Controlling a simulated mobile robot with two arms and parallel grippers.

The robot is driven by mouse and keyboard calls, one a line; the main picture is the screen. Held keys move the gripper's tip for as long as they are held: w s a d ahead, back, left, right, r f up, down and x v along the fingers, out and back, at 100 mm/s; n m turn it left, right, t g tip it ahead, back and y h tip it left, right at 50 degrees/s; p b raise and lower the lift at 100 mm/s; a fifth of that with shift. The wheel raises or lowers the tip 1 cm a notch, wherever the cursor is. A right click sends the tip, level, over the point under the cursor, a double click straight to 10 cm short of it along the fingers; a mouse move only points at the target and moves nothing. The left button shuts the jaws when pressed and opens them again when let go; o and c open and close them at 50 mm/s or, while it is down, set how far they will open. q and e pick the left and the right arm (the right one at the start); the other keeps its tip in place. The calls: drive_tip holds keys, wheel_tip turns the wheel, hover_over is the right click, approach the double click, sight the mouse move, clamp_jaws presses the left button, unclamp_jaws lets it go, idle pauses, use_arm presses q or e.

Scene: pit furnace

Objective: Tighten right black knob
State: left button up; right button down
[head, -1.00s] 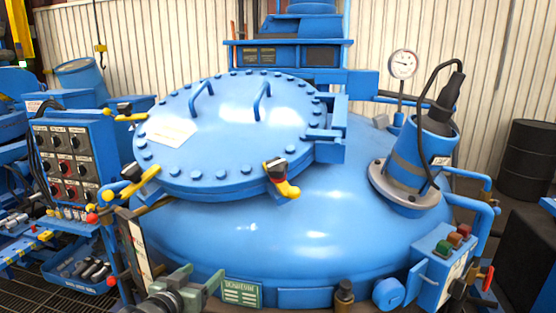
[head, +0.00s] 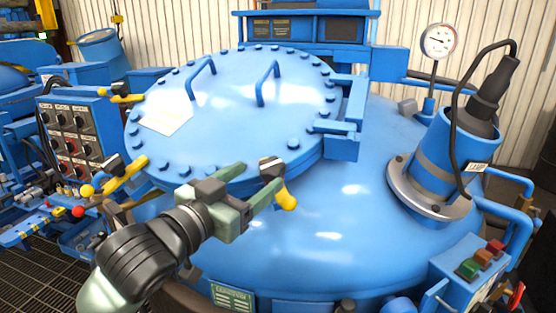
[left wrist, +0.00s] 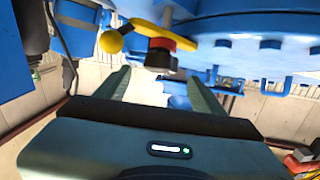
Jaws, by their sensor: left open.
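The right black knob (head: 270,164) sits on a yellow clamp (head: 286,196) at the front right rim of the round blue lid (head: 240,105). My left gripper (head: 260,179) is open, with its fingertips close to this knob. In the left wrist view the black knob (left wrist: 160,60), with a red ring and yellow clamp (left wrist: 150,30), shows just ahead of the gap between my open fingers (left wrist: 158,76). I cannot tell whether they touch it. Another black knob with a yellow clamp (head: 128,172) is at the lid's front left. My right gripper is not in view.
The blue lid hinge (head: 345,125) stands right of the lid. A blue cylinder with a cable (head: 445,155), a gauge (head: 438,40) and a button box (head: 470,270) stand further right. A control panel (head: 75,135) is at left.

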sight(268, 169)
use_arm(q)
drive_tip(key=x, duration=0.2)
drive_tip(key=shift+w+d+r+p, duration=0.15)
drive_tip(key=shift+w+d+p, duration=0.1)
drive_tip(key=shift+w+p, duration=0.1)
drive_tip(key=x, duration=0.2)
drive_tip(key=shift+w+d+p, duration=0.2)
drive_tip(key=shift+w+p, duration=0.1)
drive_tip(key=shift+w+d, duration=0.2)
drive_tip(key=shift+w, duration=0.15)
drive_tip(key=shift+w+d, duration=0.1)
drive_tip(key=shift+w, duration=0.05)
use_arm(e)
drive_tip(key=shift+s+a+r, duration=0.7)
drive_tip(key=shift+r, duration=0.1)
use_arm(q)
drive_tip(key=shift+f, duration=0.25)
drive_tip(key=c, duration=1.4)
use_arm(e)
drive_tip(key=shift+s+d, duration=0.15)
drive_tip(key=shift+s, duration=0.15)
